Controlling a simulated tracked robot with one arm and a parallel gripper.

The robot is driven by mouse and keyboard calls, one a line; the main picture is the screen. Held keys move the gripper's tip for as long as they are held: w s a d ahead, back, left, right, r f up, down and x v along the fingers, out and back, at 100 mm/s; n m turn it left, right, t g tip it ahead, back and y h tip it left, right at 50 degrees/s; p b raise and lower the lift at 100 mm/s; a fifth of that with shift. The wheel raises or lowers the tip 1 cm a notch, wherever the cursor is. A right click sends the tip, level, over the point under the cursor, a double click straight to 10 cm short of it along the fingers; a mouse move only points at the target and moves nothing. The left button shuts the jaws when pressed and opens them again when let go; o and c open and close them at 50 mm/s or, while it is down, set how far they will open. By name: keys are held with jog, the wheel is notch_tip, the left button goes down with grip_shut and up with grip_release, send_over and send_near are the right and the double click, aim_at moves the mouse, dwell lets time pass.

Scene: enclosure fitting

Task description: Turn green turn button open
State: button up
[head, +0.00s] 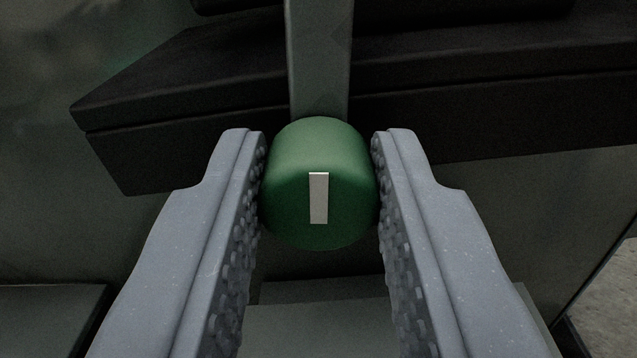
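The green turn button (290,192) is a round knob in the middle of the head view. Its front face carries a pale upright marker bar (318,198). My gripper (319,165) has one grey finger on each side of the knob. Both studded inner pads appear to touch the knob's sides, so the fingers look shut on it. The knob's far side and its mount are hidden.
A grey upright bar (319,55) stands behind and above the knob. A wide dark box-like ledge (480,85) runs across behind it. A grey flat surface (320,328) lies below, between the fingers. Bare floor (610,305) shows at the lower right.

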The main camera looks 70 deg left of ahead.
jog(key=shift+r+m+p, duration=0.1)
jog(key=shift+m+p, duration=0.2)
jog(key=shift+p, duration=0.5)
jog(key=m+p, duration=0.1)
jog(key=p, duration=0.2)
jog(key=shift+r+m+p, duration=0.15)
jog(key=shift+m+p, duration=0.15)
jog(key=shift+m, duration=0.1)
jog(key=m+p, duration=0.5)
jog(key=p, duration=0.2)
jog(key=shift+w+d+p, duration=0.1)
jog(key=shift+w+p, duration=0.05)
jog(key=shift+p, duration=0.15)
jog(key=m+p, duration=0.3)
jog(key=m, duration=0.1)
jog(key=m+p, duration=0.2)
jog(key=shift+w+f+p, duration=0.1)
jog(key=shift+f+p, duration=0.15)
jog(key=shift+p, duration=0.1)
jog(key=shift+d+f+m+p, duration=0.1)
jog(key=shift+f+m+p, duration=0.1)
jog(key=shift+m+p, duration=1)
jog(key=shift+m+b, duration=0.3)
jog(key=shift+m, duration=0.2)
jog(key=o, duration=1)
jog(key=shift+f, duration=0.1)
